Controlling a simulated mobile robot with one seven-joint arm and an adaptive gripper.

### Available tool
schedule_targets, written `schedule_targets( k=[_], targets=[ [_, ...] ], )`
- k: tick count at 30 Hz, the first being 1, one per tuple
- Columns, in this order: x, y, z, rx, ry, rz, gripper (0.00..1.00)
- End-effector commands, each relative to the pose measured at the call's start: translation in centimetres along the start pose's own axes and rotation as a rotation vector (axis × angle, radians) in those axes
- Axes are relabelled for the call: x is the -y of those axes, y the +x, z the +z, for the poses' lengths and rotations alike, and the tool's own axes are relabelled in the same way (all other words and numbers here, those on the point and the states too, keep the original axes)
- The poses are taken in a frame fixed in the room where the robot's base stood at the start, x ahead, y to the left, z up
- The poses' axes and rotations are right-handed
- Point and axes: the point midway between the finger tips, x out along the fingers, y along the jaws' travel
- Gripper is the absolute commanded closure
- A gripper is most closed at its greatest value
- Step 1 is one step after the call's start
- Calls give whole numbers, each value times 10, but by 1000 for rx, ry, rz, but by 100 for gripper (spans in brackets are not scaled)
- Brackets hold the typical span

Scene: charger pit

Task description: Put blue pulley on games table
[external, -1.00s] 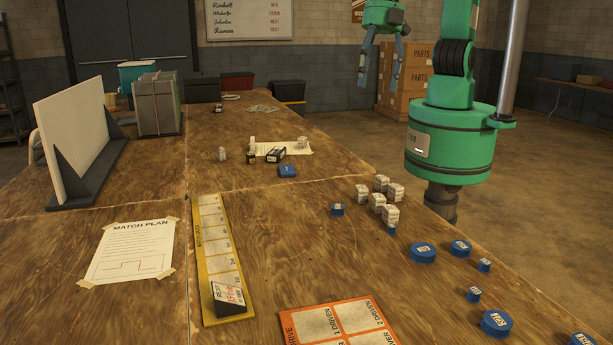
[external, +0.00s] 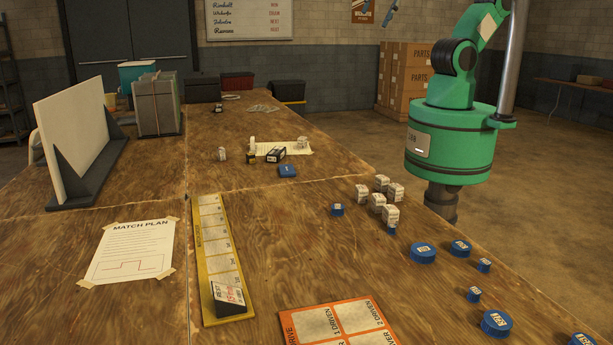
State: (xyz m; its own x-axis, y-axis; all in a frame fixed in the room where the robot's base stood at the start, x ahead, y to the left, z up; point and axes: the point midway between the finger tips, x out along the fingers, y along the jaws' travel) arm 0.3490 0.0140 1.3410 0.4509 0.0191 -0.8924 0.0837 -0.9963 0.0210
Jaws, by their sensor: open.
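Several blue round pulleys with pale labels lie on the wooden table in the external view. I cannot tell which pulley the task means, or whether this wooden table (external: 270,235) is the games table. My gripper (external: 390,12) is mostly cut off by the top edge; a finger shows, high above the table and away from the pulleys. It is open.
White labelled blocks (external: 378,201) cluster near the right edge. An orange-bordered card (external: 335,322), a yellow strip (external: 222,255) and a match plan sheet (external: 130,250) lie in front. A white upright panel (external: 75,140) stands left. Bare wood lies between the strip and pulleys.

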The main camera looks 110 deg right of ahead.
Motion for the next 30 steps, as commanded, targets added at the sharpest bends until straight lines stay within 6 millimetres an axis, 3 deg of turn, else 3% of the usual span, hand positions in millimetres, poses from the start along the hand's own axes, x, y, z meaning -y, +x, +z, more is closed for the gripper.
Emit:
schedule_targets(
  k=[6, 17, 30],
  targets=[
    [-11, -14, 17, -22, 78, 19, 32],
    [-12, -14, 18, -23, 85, 20, 32],
    [-11, 17, 34, -23, 84, 20, 32]
  ],
)
